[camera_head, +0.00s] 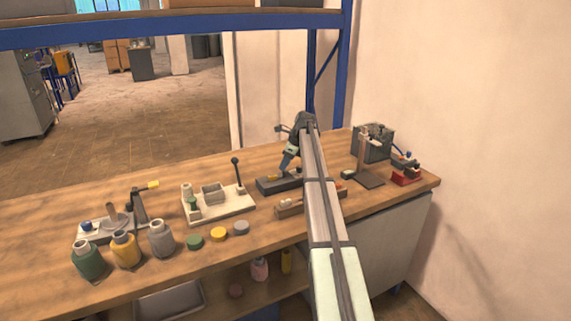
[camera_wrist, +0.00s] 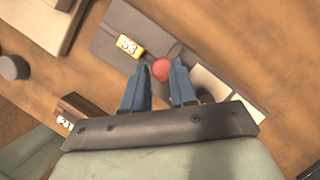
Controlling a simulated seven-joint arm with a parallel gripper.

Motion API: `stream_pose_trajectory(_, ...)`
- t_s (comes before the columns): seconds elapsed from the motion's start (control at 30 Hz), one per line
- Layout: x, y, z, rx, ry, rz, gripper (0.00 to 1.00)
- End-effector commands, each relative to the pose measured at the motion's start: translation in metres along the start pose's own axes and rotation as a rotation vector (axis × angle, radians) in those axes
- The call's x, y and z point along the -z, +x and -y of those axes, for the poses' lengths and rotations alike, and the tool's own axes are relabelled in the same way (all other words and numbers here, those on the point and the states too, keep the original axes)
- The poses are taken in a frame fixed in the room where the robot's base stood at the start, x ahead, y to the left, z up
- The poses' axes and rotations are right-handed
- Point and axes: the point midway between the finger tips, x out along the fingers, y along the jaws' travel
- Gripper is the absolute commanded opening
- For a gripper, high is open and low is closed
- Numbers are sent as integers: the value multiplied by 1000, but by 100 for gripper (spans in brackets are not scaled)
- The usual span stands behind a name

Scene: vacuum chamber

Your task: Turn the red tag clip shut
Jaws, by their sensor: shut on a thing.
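The red tag clip (camera_wrist: 162,70) shows in the wrist view as a small round red part between the tips of my gripper's blue fingers. My gripper (camera_wrist: 160,74) is shut on it.
A pale tray with a black-knobbed lever (camera_head: 218,206) stands left of the base. A wooden block (camera_head: 289,208) lies close in front. A dark stand (camera_head: 368,180) and a red-based device (camera_head: 406,178) are at right. Jars and round lids line the front left.

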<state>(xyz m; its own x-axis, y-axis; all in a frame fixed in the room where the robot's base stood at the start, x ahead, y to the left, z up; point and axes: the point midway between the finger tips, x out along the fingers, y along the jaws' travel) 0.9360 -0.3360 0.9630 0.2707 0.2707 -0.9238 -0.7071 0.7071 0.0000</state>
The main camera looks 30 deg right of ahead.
Motion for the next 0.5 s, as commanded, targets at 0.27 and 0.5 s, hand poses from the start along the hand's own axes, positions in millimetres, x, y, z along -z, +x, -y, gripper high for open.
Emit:
stream_pose_trajectory(0.27,0,0,0,0,0,0,0)
stream_pose_trajectory(0.5,0,0,1,-11,-26,-1,0)
